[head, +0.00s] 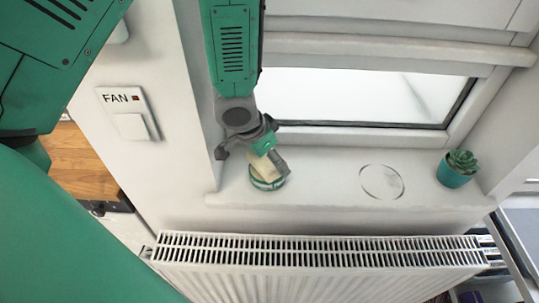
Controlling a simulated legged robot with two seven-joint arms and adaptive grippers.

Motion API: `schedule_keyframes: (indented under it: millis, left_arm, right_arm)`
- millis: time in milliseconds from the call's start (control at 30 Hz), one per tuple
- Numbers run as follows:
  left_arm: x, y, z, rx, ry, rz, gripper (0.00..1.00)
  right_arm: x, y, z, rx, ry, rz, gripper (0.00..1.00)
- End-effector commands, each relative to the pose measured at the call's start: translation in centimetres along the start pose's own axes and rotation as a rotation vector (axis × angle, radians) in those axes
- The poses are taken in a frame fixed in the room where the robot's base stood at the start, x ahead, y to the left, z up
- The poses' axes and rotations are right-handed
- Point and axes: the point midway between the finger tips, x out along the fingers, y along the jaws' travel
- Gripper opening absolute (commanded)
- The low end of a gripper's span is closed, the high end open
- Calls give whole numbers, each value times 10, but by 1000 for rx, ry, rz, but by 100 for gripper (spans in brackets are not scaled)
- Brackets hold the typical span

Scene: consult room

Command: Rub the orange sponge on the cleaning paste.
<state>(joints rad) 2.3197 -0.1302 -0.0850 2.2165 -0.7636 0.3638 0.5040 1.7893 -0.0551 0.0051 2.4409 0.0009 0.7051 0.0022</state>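A pale cream block (262,166), probably the sponge although it looks cream rather than orange, is tilted between the fingers of my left gripper (266,153). The gripper seems shut on it. The cleaning paste appears to be a small round green-rimmed tin (267,184) on the white windowsill. The block is over the tin and seems to touch its top, but the exact contact is hidden by the block and fingers. My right gripper is not in view.
A thin dark ring (382,182) marks the windowsill (325,190) to the right. A succulent in a teal pot (455,177) stands at the sill's right end. A white radiator (320,260) is below. A FAN switch (130,118) is on the left wall.

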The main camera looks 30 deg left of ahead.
Motion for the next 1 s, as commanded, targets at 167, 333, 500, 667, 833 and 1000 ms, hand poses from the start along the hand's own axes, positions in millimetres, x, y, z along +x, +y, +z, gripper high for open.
schedule_keyframes:
  millis: [167,333,500,667,833,1000]
  left_arm:
    - [0,0,0,1,1,1,58]
    - [-8,-1,-2,0,1,3,58]
    - [-22,-2,-7,-1,2,4,58]
    - [-33,-1,-13,1,2,3,58]
    - [-46,0,-18,0,2,2,58]
    - [-57,0,-23,0,3,2,58]
  right_arm:
    - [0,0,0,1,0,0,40]
    - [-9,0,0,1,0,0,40]
    - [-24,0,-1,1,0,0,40]
    - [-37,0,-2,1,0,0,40]
    - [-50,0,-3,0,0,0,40]
    - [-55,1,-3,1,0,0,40]
